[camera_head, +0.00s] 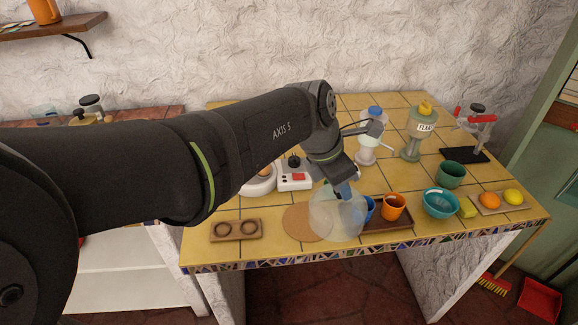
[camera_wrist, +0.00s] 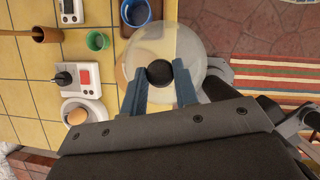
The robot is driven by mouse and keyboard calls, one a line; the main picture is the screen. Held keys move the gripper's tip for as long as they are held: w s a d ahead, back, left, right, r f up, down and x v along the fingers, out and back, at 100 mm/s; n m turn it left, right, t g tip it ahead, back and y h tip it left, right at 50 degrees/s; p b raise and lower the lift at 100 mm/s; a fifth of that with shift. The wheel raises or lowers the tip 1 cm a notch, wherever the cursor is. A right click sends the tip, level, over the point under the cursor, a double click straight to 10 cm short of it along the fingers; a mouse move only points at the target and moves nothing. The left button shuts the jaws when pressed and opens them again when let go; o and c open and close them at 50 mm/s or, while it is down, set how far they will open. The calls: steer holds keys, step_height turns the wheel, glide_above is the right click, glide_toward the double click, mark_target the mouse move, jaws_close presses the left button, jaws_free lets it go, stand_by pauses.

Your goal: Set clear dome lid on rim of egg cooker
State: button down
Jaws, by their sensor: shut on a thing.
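The clear dome lid (camera_head: 334,222) is a see-through bowl shape with a black knob (camera_wrist: 160,74). My gripper (camera_head: 343,190) is shut on that knob, and its blue fingers sit on either side of it in the wrist view (camera_wrist: 160,78). The lid is over the front of the counter, between a round cork mat and a brown tray; its height above them is hard to tell. The white egg cooker (camera_head: 260,184) is farther back to the left, partly hidden by my arm. In the wrist view the egg cooker (camera_wrist: 68,108) is open on top with a brown egg inside.
A white box with a black knob and red button (camera_head: 294,180) adjoins the cooker. Blue and orange (camera_head: 393,207) cups stand right of the lid, near a teal bowl (camera_head: 440,203).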

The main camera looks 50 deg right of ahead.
steer(key=shift+s+a+r, duration=0.2)
steer(key=shift+s+r, duration=0.45)
steer(key=shift+s, duration=0.35)
steer(key=shift+d+r, duration=0.1)
steer(key=shift+r, duration=0.05)
steer(key=w+d, duration=0.3)
steer(key=w, duration=1.3)
steer(key=w+d, duration=0.2)
steer(key=w, duration=1.5)
steer(key=shift+s+d+f, duration=0.1)
steer(key=shift+s+f, duration=0.05)
steer(key=shift+f, duration=1.3)
steer(key=shift+s+f, duration=0.1)
steer(key=shift+f, duration=1.3)
steer(key=shift+f, duration=0.95)
steer(key=c, duration=1)
jaws_free()
steer(key=shift+c, duration=0.2)
